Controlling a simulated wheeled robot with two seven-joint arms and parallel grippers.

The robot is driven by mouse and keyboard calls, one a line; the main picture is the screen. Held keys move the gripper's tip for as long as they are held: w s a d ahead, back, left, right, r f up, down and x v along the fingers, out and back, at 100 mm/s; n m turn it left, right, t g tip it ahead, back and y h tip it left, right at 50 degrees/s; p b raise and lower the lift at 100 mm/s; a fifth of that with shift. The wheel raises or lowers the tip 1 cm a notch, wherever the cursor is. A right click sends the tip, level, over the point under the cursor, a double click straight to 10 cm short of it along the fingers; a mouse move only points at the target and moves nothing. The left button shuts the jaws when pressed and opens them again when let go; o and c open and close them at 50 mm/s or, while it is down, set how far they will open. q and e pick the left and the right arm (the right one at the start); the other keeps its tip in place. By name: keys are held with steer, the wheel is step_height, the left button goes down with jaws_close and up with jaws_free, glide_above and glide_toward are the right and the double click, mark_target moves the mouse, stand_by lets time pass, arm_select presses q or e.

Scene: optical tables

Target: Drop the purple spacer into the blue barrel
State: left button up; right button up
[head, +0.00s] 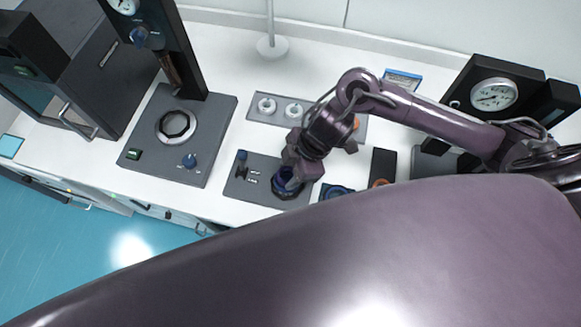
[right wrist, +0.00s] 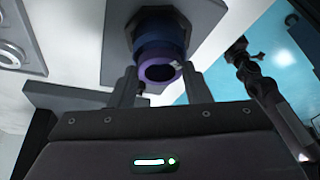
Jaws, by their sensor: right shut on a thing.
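The blue barrel (head: 285,181) stands in a dark base on a grey plate, below my right gripper (head: 297,172) in the head view. In the right wrist view the barrel (right wrist: 157,28) shows as a dark blue cylinder in a dark collar. The purple spacer (right wrist: 159,69) is a short ring between the fingertips of my right gripper (right wrist: 160,80), which is shut on it. The spacer lines up closely with the barrel's mouth; I cannot tell whether they touch. The gripper hides the spacer in the head view.
A grey plate with white rings (head: 266,106) lies behind the barrel. A dark press-like stand (head: 177,128) is to the left. A gauge box (head: 494,94) stands at the right. A black block (head: 382,165) lies right of the barrel. White bench top shows between them.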

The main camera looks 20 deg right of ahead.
stand_by(0.3)
steer(key=o, duration=1)
steer(key=shift+o, duration=0.2)
steer(key=shift+r, duration=0.15)
step_height(320, 180, up, 6)
steer(key=p, duration=0.7)
steer(key=shift+s+f, duration=0.1)
steer(key=shift+f, duration=0.1)
